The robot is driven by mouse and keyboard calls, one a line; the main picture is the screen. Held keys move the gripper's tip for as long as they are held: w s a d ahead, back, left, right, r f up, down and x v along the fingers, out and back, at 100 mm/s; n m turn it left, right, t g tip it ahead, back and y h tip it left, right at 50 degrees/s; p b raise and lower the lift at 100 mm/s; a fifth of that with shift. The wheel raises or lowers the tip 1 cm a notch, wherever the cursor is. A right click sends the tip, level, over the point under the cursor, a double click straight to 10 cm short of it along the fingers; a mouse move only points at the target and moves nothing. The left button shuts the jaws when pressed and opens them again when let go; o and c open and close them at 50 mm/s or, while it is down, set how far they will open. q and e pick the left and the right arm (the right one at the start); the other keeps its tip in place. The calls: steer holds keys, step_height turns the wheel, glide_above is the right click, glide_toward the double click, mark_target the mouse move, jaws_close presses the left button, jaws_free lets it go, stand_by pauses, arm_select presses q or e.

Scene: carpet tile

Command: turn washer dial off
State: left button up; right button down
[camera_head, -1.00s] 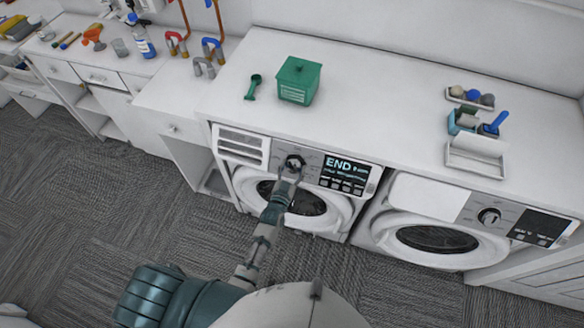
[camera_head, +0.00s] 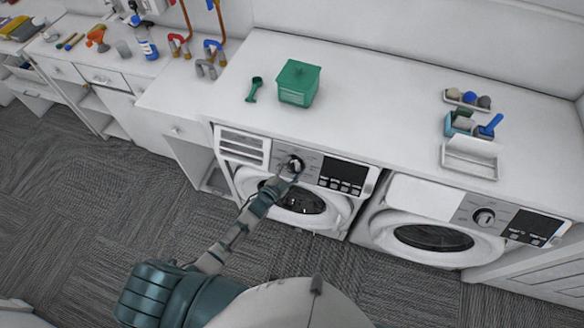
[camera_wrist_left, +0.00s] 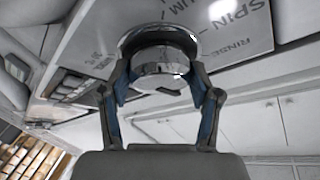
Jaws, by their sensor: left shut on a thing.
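The left washer has a round dial (camera_head: 296,163) on its front panel, and its display (camera_head: 343,177) is dark. My left gripper (camera_head: 291,174) is at this dial. In the left wrist view the shiny dial (camera_wrist_left: 160,66) sits between the two fingers of my left gripper (camera_wrist_left: 162,92), which are shut on it. Labels such as SPIN and RINSE show on the panel (camera_wrist_left: 235,30) beside it. The left washer door (camera_head: 300,200) is partly hidden behind my left arm. My right gripper is not in view.
A second washer with its own dial (camera_head: 484,217) stands to the right. On the white counter (camera_head: 370,110) are a green box (camera_head: 298,83), a green scoop (camera_head: 254,89) and a white tray (camera_head: 470,158). Carpet floor (camera_head: 90,210) in front is open.

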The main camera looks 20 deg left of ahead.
arm_select(q)
steer(key=shift+f, duration=0.1)
steer(key=shift+s, duration=0.1)
stand_by(0.3)
steer(key=o, duration=1)
steer(key=shift+o, duration=0.7)
steer(key=v, duration=1.1)
steer(key=shift+s, duration=0.4)
steer(key=shift+a, duration=0.15)
